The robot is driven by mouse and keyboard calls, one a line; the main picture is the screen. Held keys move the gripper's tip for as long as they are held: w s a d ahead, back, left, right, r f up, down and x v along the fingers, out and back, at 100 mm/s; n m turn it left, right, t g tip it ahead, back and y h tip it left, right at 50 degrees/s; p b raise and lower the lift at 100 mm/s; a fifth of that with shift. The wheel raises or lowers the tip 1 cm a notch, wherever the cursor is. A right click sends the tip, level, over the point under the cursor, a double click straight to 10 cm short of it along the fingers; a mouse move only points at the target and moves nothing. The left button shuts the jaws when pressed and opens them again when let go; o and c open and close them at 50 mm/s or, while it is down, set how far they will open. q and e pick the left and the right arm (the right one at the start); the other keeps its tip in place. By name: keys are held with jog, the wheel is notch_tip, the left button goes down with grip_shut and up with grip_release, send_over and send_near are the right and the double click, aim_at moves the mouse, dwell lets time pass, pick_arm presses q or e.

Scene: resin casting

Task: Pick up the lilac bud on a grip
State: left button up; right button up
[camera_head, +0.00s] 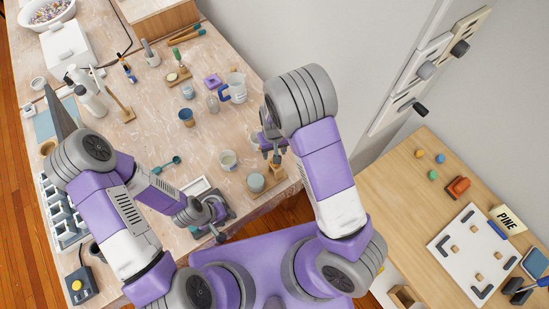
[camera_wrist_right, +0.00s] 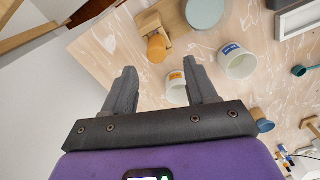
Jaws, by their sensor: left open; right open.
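I cannot clearly make out a lilac bud on a grip. A small lilac piece (camera_head: 213,81) lies on the workbench in the head view, left of a clear jug with a blue handle; it is too small to tell whether it is the bud. My right gripper (camera_head: 270,148) is over the bench's right edge, partly hidden by its own arm. My left gripper (camera_head: 212,222) is open and low over the bench's front edge, beside a white frame.
The jug (camera_head: 234,88) stands toward the back. An orange-topped piece (camera_wrist_right: 157,48) stands by a wooden block (camera_wrist_right: 149,22). A second table (camera_head: 400,185) is at right.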

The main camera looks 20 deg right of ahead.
jog(key=f, duration=0.5)
jog(key=shift+s+d+f, duration=0.2)
jog(key=shift+s+f, duration=0.05)
jog(key=shift+f, duration=0.1)
grip_shut()
jog(key=shift+r, duration=0.1)
notch_tip(320, 180, up, 10)
jog(key=shift+p, duration=0.35)
